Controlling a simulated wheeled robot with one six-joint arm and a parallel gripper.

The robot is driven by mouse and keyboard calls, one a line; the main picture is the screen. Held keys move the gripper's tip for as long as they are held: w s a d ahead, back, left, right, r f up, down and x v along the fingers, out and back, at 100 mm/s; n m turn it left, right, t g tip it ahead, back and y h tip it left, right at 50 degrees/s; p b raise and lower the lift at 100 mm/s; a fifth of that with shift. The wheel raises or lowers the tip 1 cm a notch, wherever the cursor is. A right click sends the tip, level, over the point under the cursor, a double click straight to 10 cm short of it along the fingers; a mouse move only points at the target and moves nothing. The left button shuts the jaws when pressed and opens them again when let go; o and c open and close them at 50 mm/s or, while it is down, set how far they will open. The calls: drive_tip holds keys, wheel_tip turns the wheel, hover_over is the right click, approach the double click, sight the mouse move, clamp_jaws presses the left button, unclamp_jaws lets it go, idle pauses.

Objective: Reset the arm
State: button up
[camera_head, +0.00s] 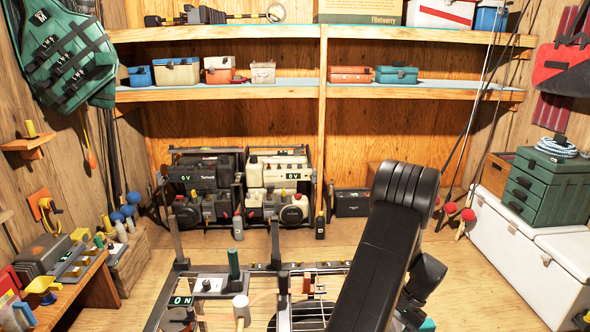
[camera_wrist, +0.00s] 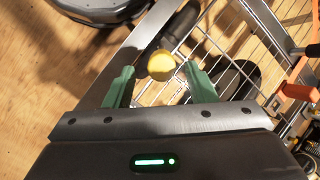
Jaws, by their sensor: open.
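My gripper (camera_wrist: 160,85) shows in the wrist view with its two green fingers spread apart. Nothing is held between them. A dark cylinder with a yellow end (camera_wrist: 161,66) lies beyond the fingertips, roughly in line with the gap; I cannot tell how far below it is. In the head view my black arm rises from the bottom right of centre and hides part of the metal rack. My gripper's fingers are not clearly visible there.
A wire rack (camera_wrist: 228,75) lies under the gripper, with an orange part (camera_wrist: 296,90) at right. In the head view, a mallet (camera_head: 241,308) and a green-handled tool (camera_head: 234,264) stand at the rack. A white chest (camera_head: 525,258) is at right, a cluttered bench (camera_head: 88,296) at left.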

drive_tip(key=shift+x, duration=1.6)
drive_tip(key=v, duration=1.4)
drive_tip(key=x, duration=1.4)
drive_tip(key=shift+a+r, duration=0.1)
drive_tip(key=shift+a, duration=0.1)
drive_tip(key=shift+s+a+r+h+p, duration=0.1)
drive_tip(key=shift+a+r+h+p, duration=0.15)
drive_tip(key=shift+a, duration=0.3)
drive_tip(key=shift+a+h, duration=0.2)
drive_tip(key=shift+h, duration=0.05)
